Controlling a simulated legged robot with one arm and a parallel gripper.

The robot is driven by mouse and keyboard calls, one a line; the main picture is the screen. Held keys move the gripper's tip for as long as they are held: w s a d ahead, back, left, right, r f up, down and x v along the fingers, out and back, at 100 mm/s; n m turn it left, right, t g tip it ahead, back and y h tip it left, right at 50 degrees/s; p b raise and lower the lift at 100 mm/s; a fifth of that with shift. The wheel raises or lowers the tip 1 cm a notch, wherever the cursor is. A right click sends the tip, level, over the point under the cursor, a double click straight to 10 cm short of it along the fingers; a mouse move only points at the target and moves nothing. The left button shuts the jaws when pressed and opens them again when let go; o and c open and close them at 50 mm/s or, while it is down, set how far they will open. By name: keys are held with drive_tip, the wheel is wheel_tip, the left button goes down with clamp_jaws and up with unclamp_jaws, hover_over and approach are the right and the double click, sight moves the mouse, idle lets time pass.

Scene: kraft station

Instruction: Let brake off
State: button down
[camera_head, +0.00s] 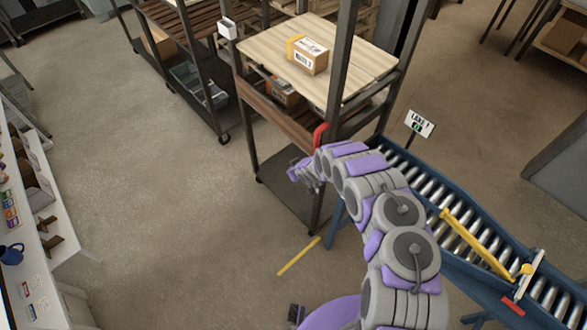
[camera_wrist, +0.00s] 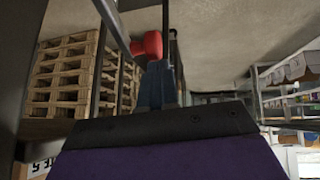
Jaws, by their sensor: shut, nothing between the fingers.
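A red handle (camera_head: 319,136) sits on the near post of a metal-framed cart (camera_head: 331,113), just above my arm's end. A red, rounded part (camera_wrist: 148,44) shows in the wrist view beside the tips of my gripper (camera_wrist: 158,82); it looks like the same handle. I cannot tell whether the fingers touch it. My gripper (camera_head: 297,172) is shut and empty, and in the head view it is small and to the left of the handle, partly hidden by my arm. Any brake parts down at the wheels are hidden or too small to tell.
The cart's wooden top (camera_head: 270,52) carries a taped carton (camera_head: 312,60). A roller conveyor (camera_head: 455,225) with a yellow bar (camera_head: 478,244) and a lane sign (camera_head: 420,124) stands to the right. A white shelf unit (camera_head: 40,190) is at left.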

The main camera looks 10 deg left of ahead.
drive_tip(key=shift+s+d+f, duration=0.15)
drive_tip(key=shift+d+f, duration=0.05)
drive_tip(key=shift+f, duration=0.2)
drive_tip(key=shift+s, duration=0.1)
drive_tip(key=s+d+r, duration=0.4)
drive_tip(key=s+d, duration=0.4)
drive_tip(key=s, duration=0.3)
drive_tip(key=shift+s+d+r, duration=0.15)
drive_tip(key=shift+d+r, duration=0.1)
drive_tip(key=shift+d, duration=0.1)
idle(0.5)
idle(0.4)
